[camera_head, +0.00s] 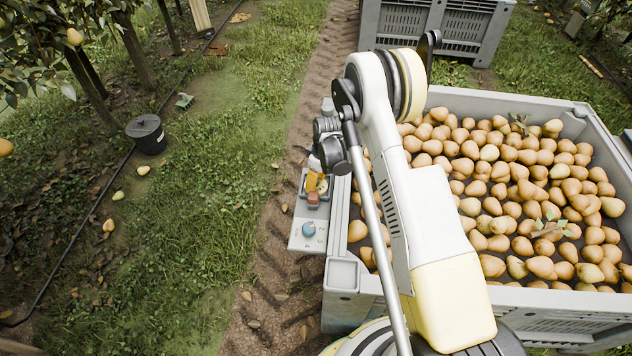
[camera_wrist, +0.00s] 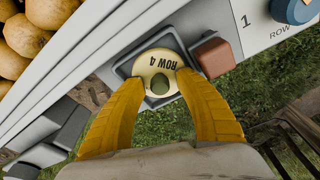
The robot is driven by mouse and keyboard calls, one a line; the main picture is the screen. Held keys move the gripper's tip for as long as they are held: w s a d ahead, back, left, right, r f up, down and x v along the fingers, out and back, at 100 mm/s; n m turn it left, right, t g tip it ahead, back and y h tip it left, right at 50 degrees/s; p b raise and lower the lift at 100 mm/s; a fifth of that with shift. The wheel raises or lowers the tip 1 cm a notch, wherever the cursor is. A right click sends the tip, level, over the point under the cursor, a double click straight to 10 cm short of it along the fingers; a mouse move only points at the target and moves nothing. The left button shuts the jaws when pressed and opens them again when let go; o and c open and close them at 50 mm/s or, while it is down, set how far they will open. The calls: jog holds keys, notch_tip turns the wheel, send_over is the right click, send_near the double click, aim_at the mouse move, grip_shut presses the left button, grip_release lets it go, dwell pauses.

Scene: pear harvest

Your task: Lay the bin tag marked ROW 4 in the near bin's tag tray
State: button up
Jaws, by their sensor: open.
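The cream, rounded bin tag marked ROW 4 (camera_wrist: 160,66) lies in the grey tag tray (camera_wrist: 122,70) on the near bin's side, its lettering upside down in the wrist view. A dark green spot shows on the tag. My gripper (camera_wrist: 160,88) is open, with its yellow fingers on either side of the tag's lower part; I cannot tell whether they touch it. In the head view my gripper (camera_head: 317,183) is small, over the tray beside the near bin (camera_head: 343,275).
A reddish-brown block (camera_wrist: 213,57) sits right beside the tray, and a blue knob (camera_wrist: 293,10) stands farther along the panel, near printed "1" and "ROW". The near bin is full of pears (camera_head: 520,180). A dark bucket (camera_head: 147,134) stands on the grass, left.

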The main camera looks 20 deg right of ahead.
notch_tip(320, 180, up, 12)
jog(key=s+d+p, duration=0.1)
jog(key=p, duration=0.4)
notch_tip(320, 180, up, 14)
jog(key=r+m+t, duration=0.1)
jog(key=m, duration=0.1)
send_over(321, 187)
jog(key=s, duration=0.3)
jog(key=s+r+m+t, duration=0.2)
jog(key=s+r, duration=0.4)
jog(key=r, duration=0.3)
jog(key=s+r+m+t, duration=0.1)
jog(key=s+r+m, duration=0.1)
jog(key=s, duration=0.8)
jog(key=s+a+r+m+t+h, duration=0.1)
jog(key=s+r+m+t, duration=0.1)
jog(key=s+r, duration=0.3)
jog(key=s+m, duration=0.1)
jog(key=s, duration=0.3)
jog(key=shift+s+a, duration=0.2)
jog(key=shift+s, duration=0.15)
